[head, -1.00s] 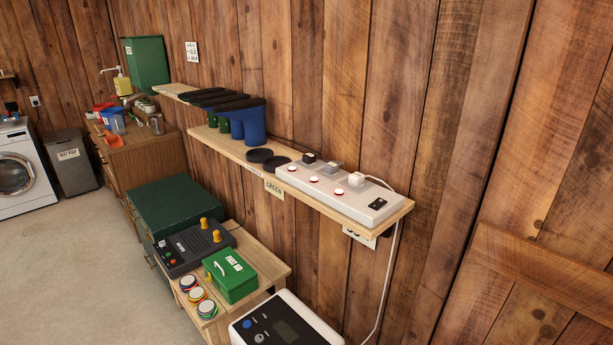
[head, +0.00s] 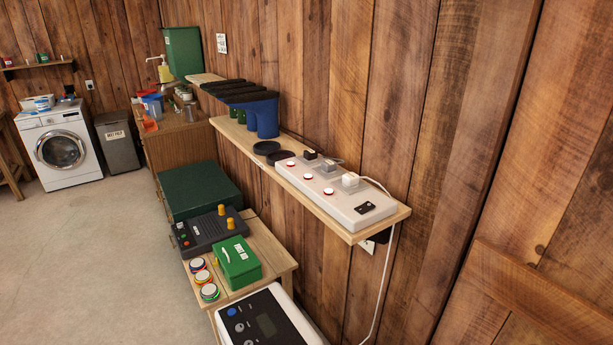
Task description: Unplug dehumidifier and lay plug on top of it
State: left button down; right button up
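The white dehumidifier (head: 300,330) stands at the bottom of the head view, cut off by the lower edge; its top has a dark control panel (head: 258,322). A white power strip (head: 345,207) lies on the wall shelf above it. A black plug (head: 310,154), a grey plug (head: 325,168) and a white plug (head: 350,180) sit in the strip, near red-ringed buttons. A white cord (head: 388,265) runs from the white plug around the strip's right end and down the wall towards the dehumidifier; its lower end is out of view. Neither of my grippers is in view.
The shelf (head: 290,178) also holds black discs (head: 267,148) and boots (head: 264,118). A low wooden table (head: 262,245) beside the dehumidifier bears a green first-aid box (head: 238,262), a dark device (head: 212,233) and round tins (head: 204,277). The floor (head: 95,260) at left is clear.

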aim_at(351, 179)
jog(key=l+u, duration=0.25)
jog(key=u, duration=0.15)
jog(key=l+u, duration=0.55)
jog(key=u, duration=0.25)
jog(key=k+l+u, duration=0.1)
jog(key=l+u, duration=0.4)
jog(key=l, duration=0.15)
